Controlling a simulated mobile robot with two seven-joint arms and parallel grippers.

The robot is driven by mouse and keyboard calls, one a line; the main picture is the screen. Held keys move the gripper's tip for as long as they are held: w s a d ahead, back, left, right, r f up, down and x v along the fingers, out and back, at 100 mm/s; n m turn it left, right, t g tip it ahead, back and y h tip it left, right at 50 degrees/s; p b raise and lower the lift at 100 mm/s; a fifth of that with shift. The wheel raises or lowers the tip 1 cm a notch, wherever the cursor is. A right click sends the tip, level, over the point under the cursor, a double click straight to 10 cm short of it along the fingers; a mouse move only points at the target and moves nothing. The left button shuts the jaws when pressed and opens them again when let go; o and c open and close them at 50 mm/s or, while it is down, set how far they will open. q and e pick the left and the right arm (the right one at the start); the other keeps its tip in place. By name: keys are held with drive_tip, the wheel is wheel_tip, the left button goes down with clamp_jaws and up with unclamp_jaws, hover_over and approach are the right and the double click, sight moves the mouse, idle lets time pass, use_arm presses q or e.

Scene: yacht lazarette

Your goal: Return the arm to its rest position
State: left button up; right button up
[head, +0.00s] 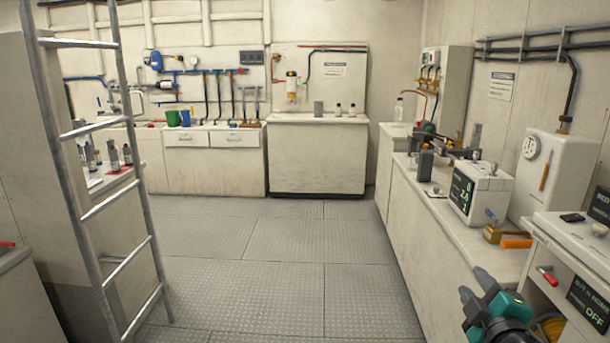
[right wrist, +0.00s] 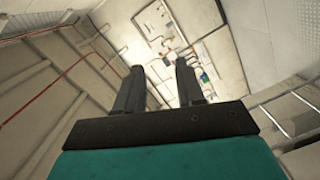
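My right gripper (head: 474,285) shows at the lower right of the head view, dark fingers on a teal and black body. It is in front of the right-hand counter, low and near the camera. In the right wrist view the two dark fingers of the right gripper (right wrist: 160,70) stand apart with nothing between them, and the room shows tilted behind them. My left gripper is not in view.
A metal ladder (head: 118,180) stands at the left. The right counter (head: 445,215) carries a white display box (head: 479,192) and an orange-handled tool (head: 515,242). A white cabinet (head: 560,260) stands close beside my right gripper. The middle floor (head: 280,265) is clear.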

drive_tip(key=s+a+f+m+g+y, duration=0.2)
drive_tip(key=s+a+f+g+y, duration=0.15)
drive_tip(key=s+f, duration=0.75)
drive_tip(key=s+a+f+m+g+y, duration=0.2)
drive_tip(key=s+a+f+g+y, duration=0.15)
drive_tip(key=s+f, duration=0.8)
drive_tip(key=w+a+f+m, duration=0.1)
drive_tip(key=a+m, duration=0.1)
drive_tip(key=a, duration=0.3)
drive_tip(key=w+a+m+t+h, duration=0.1)
drive_tip(key=w+a+m, duration=0.1)
drive_tip(key=a, duration=0.2)
drive_tip(key=shift+a+f, duration=0.4)
